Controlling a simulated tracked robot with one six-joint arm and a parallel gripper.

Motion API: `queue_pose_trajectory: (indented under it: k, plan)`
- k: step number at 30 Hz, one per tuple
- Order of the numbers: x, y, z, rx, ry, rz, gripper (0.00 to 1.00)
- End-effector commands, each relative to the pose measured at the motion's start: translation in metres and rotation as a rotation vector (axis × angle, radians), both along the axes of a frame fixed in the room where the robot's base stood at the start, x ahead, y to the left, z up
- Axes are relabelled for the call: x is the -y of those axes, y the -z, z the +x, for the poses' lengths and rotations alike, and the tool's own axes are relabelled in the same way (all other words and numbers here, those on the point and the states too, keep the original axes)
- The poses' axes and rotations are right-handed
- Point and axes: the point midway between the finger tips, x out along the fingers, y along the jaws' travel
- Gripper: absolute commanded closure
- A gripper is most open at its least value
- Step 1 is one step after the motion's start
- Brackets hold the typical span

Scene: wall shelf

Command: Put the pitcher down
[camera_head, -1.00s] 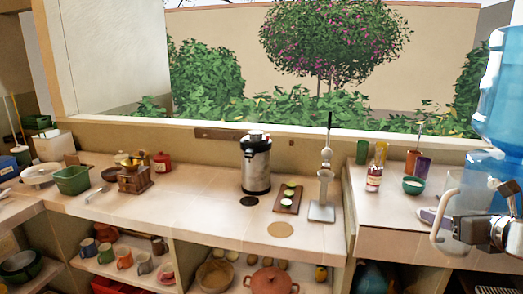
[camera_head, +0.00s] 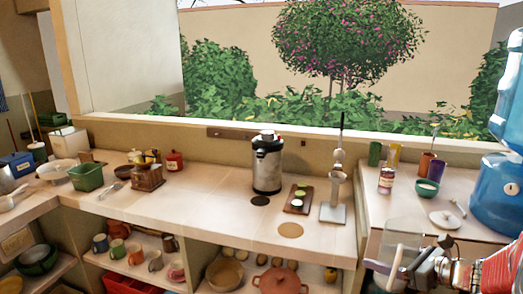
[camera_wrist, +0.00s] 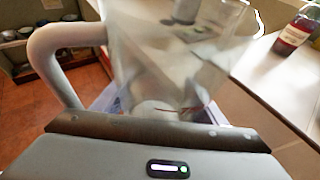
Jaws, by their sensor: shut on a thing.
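The pitcher (camera_head: 404,228) is clear with a white handle, and is in my gripper at the lower right of the head view. In the wrist view the pitcher (camera_wrist: 165,55) fills the upper middle, its handle on the left. My gripper (camera_head: 414,266) is shut on it; a dark jaw edge of my gripper (camera_wrist: 155,128) crosses below it. The pitcher is in front of the right-hand counter (camera_head: 380,205), apparently off its front edge. Its base and the exact grip point are hidden.
On the right counter stand a red-labelled jar (camera_head: 386,180), a teal bowl (camera_head: 427,188), a white lid (camera_head: 446,219) and a large blue water bottle (camera_head: 497,195). On the main counter a tan round mat (camera_head: 291,230) is bare, near a steel dispenser (camera_head: 267,168).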

Motion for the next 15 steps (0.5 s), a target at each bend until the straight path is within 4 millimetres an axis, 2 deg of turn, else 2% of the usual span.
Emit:
queue_pose_trajectory:
  k: [1, 7, 15]
  plan:
    - [-0.011, 0.014, 0.003, -0.005, -0.030, 0.005, 0.63]
    - [-0.055, 0.065, 0.009, -0.006, -0.135, 0.005, 0.63]
    - [-0.118, 0.136, 0.005, -0.005, -0.241, 0.004, 0.63]
